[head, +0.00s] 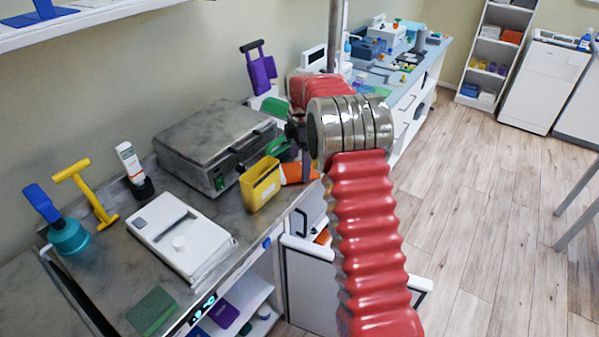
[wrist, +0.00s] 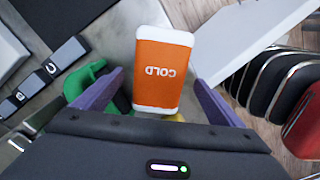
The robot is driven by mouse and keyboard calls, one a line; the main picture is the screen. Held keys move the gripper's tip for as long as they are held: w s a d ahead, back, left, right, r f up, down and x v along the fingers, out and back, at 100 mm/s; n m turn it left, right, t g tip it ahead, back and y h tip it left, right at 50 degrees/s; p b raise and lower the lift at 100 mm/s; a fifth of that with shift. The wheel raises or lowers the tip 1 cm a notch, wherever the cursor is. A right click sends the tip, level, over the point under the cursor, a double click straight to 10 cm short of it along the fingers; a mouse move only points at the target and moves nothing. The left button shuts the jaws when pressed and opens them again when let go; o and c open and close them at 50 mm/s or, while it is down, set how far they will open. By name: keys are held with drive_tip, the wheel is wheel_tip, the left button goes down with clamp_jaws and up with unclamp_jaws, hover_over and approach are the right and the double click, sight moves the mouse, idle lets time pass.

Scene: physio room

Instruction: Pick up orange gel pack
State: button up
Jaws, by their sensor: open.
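The orange gel pack (wrist: 162,70) has white ends and the word COLD on its face. In the wrist view it lies between the two purple fingers of my gripper (wrist: 158,80), with a gap on the right side. The left fingertip is close to its edge; I cannot tell if they touch. In the head view part of the orange pack (head: 297,172) shows at the counter's edge, right of the yellow holder. My gripper is open; in the head view my arm largely hides it.
A yellow holder (head: 260,184) stands left of the pack, with a grey lidded unit (head: 215,143) behind. Green items (head: 281,146) lie near the gripper. A white device (head: 181,236) sits on the counter (head: 235,215) further left. The wooden floor (head: 480,220) at right is open.

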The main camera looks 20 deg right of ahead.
drive_tip(key=shift+f, duration=1.15)
drive_tip(key=shift+c, duration=0.6)
drive_tip(key=c, duration=1.4)
drive_tip(key=shift+o, duration=0.2)
drive_tip(key=shift+r, duration=0.15)
